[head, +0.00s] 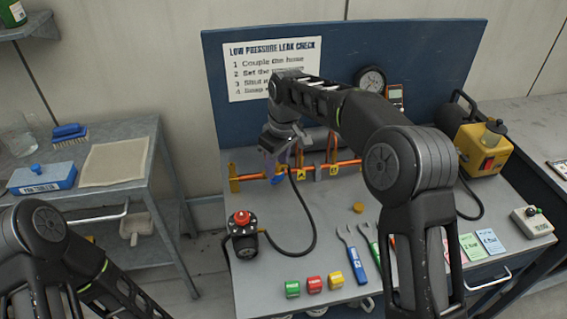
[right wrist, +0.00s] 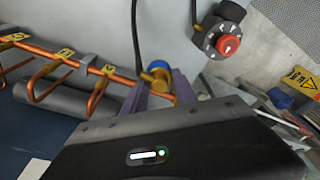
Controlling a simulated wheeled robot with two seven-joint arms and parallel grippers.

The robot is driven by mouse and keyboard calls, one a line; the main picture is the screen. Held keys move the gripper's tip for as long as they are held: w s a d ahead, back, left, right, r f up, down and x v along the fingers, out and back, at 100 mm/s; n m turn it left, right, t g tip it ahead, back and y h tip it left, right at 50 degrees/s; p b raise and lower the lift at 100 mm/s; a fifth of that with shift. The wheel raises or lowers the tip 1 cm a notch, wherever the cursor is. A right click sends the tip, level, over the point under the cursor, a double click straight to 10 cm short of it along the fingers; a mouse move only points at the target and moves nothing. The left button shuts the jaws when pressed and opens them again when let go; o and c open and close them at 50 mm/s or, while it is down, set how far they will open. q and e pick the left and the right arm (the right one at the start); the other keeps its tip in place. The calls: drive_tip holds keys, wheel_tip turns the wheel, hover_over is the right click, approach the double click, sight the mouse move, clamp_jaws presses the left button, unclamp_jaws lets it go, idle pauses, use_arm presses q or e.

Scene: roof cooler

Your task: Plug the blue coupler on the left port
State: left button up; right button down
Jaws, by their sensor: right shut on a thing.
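The blue coupler (right wrist: 157,71) with a brass-coloured end sits between the purple fingertips of my right gripper (right wrist: 160,86), which is shut on it. In the head view my right gripper (head: 277,150) is over the left part of the copper pipe (head: 256,176), and the coupler shows as a small blue patch (head: 277,181) below it. The copper pipe (right wrist: 86,61) also shows in the right wrist view, with bent branches and yellow tags. The coupler is close to the pipe; I cannot tell whether it is seated on the left port. My left gripper is out of view.
A black hose (head: 312,238) curves over the bench beside a black unit with a red knob (head: 241,217). Green, red and yellow blocks (head: 313,284) and spanners (head: 352,257) lie at the front. A yellow pump (head: 478,150) stands at the right. A blue panel (head: 330,50) stands behind.

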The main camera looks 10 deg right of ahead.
drive_tip(key=shift+w+a+m+p, duration=0.8)
drive_tip(key=shift+w+a+p, duration=0.35)
drive_tip(key=shift+w+a, duration=0.1)
drive_tip(key=w+a+m+p, duration=0.2)
drive_tip(key=w+a+m, duration=0.1)
drive_tip(key=w+a, duration=0.1)
drive_tip(key=shift+w+a+h+p, duration=0.2)
drive_tip(key=shift+a+h+p, duration=0.15)
drive_tip(key=shift+h, duration=0.05)
